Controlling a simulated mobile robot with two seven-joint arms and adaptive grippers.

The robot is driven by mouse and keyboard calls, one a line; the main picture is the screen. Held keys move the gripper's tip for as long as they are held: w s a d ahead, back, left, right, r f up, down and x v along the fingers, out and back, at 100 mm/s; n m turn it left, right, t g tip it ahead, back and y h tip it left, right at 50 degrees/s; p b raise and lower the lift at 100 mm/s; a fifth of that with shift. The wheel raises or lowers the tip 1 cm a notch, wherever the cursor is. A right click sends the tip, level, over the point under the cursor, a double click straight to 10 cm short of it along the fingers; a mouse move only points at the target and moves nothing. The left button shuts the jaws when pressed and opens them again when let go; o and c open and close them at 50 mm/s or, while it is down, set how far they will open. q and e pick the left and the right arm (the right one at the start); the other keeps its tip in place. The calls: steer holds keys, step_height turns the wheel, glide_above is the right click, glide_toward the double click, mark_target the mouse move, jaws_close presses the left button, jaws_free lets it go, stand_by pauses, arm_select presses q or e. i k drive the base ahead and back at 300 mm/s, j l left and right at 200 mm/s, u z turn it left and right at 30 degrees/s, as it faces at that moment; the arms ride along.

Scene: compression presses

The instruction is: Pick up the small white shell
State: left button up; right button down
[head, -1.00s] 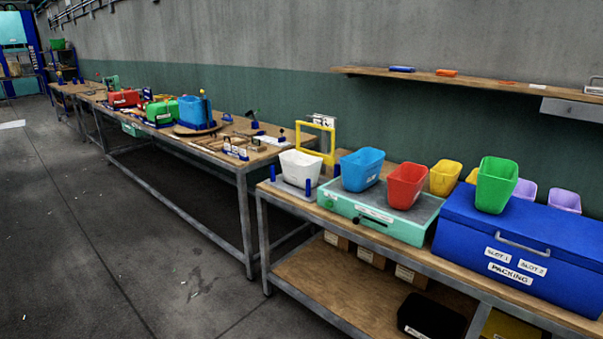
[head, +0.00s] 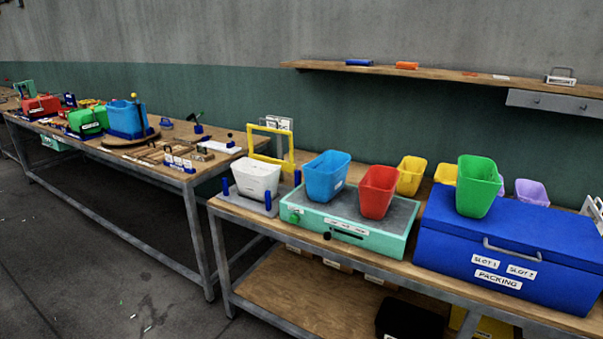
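A white tapered bin-like shell (head: 257,180) stands upright on a small grey plate (head: 246,203) with blue posts, at the left end of the near workbench. It is the only white one among the similar coloured shells. A blue shell (head: 326,177) and a red shell (head: 376,192) stand to its right on a mint-green box with a grey top (head: 352,240). A green shell (head: 478,186) stands on a blue packing box (head: 510,245). Neither of my grippers shows in the head view.
A yellow frame (head: 273,147) stands just behind the white shell. Yellow and purple shells stand behind the boxes. A wooden shelf (head: 440,73) runs along the wall above. A second workbench (head: 110,158) with more parts extends left. Open floor (head: 90,270) lies at lower left.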

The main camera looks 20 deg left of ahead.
mark_target(251, 182)
steer(key=i+j, duration=0.2)
steer(key=j, duration=0.2)
steer(key=i+j+z, duration=0.15)
steer(key=j, duration=0.2)
steer(key=i+j, duration=0.15)
steer(key=j, duration=0.25)
steer(key=i+j+z, duration=0.15)
steer(key=j, duration=0.25)
steer(key=i+j, duration=0.15)
steer(key=j, duration=0.25)
steer(key=i+j+z, duration=0.1)
steer(key=j, duration=0.3)
steer(key=i, duration=0.05)
